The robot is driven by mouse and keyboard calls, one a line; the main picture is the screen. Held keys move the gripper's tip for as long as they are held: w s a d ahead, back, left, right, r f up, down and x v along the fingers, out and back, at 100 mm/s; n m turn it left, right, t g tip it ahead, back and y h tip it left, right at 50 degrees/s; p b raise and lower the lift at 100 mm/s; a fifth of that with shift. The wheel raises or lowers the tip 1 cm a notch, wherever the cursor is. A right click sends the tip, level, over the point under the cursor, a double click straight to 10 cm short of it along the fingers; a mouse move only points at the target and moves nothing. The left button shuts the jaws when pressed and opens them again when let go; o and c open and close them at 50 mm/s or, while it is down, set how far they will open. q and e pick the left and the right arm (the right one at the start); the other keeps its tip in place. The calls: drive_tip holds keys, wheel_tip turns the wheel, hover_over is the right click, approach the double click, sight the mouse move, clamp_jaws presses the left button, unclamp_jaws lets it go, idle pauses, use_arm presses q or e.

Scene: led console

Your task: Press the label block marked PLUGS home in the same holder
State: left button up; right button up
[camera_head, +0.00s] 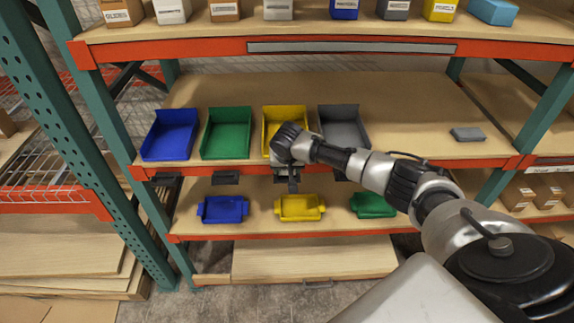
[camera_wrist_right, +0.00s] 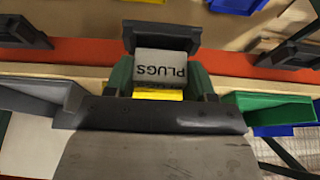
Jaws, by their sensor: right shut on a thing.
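The label block (camera_wrist_right: 160,65) is grey, and its word PLUGS reads upside down in the right wrist view. My right gripper (camera_wrist_right: 161,78) is shut on it, with a green-tinted finger on each side. The block's far edge meets a dark holder (camera_wrist_right: 160,35) on the shelf's front edge; I cannot tell how deep it sits. In the head view my right gripper (camera_head: 287,174) is at the shelf edge below the yellow bin (camera_head: 270,116), and the block is hard to make out there. My left gripper is not in view.
Blue (camera_head: 170,135), green (camera_head: 227,135) and grey (camera_head: 343,127) bins stand beside the yellow one. Other dark holders (camera_head: 226,178) hang along the orange beam. Smaller bins, including a yellow one (camera_head: 299,208), are on the shelf below. A grey block (camera_head: 467,134) lies at the shelf's right.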

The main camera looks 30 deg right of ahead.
drive_tip(key=shift+f+b, duration=0.3)
drive_tip(key=shift+f, duration=0.35)
idle(1.0)
drive_tip(key=shift+s+f, duration=0.15)
drive_tip(key=shift+f, duration=0.1)
idle(0.4)
drive_tip(key=o, duration=0.9)
drive_tip(key=shift+o, duration=0.4)
drive_tip(key=shift+a+f, duration=0.1)
drive_tip(key=shift+a, duration=0.05)
drive_tip(key=shift+r, duration=0.2)
drive_tip(key=b+v, duration=0.2)
drive_tip(key=v, duration=0.9)
drive_tip(key=shift+w, duration=0.25)
drive_tip(key=shift+a, duration=0.15)
